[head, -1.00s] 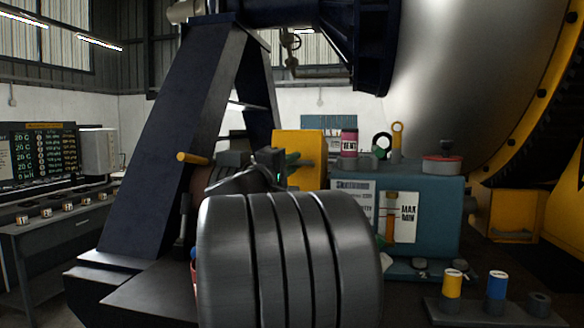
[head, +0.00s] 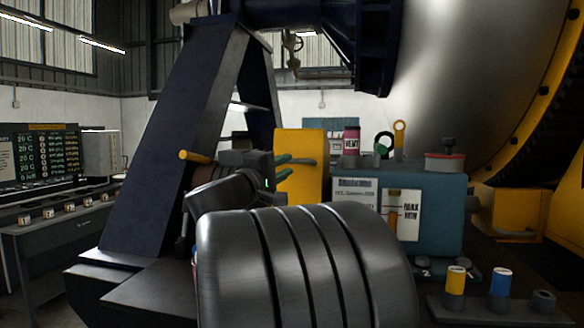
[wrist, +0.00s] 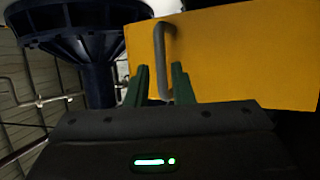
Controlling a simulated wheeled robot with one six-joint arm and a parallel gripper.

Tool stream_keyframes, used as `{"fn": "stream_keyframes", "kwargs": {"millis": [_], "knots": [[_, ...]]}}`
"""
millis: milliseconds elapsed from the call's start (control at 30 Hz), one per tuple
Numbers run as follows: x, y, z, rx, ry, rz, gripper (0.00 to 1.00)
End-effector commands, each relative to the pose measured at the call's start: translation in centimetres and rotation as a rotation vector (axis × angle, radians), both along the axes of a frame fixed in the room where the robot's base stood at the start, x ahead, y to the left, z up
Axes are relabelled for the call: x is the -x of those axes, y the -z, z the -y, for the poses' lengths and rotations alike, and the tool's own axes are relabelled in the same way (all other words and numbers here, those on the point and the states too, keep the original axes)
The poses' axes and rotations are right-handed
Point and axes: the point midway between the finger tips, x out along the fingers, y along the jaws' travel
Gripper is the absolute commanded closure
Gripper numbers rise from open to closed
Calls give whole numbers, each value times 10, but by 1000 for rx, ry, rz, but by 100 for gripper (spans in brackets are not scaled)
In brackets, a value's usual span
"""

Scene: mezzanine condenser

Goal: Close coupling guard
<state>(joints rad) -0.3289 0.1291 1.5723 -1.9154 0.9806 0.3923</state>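The yellow guard (head: 300,193) stands upright behind my gripper in the head view, left of the teal box. In the wrist view the yellow guard (wrist: 235,55) fills the upper right, with a grey bar handle (wrist: 160,45) near its left edge. My gripper (wrist: 160,84) has its two green fingers apart, with the lower part of the handle between them. I see a gap beside the handle, so the fingers do not look closed on it. In the head view my gripper (head: 289,165) points right, across the guard's face. The coupling itself is hidden.
A teal box (head: 435,205) with gauge labels and a red-lidded pot (head: 444,162) on top stands to the right. A tray with yellow (head: 455,281) and blue (head: 500,283) cylinders lies front right. A dark slanted support (head: 170,150) rises at left.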

Motion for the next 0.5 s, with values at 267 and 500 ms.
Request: {"fn": "stream_keyframes", "kwargs": {"millis": [267,500], "knots": [[45,14,-32,-1,-5,0,79],[68,18,-47,0,-2,0,79]]}}
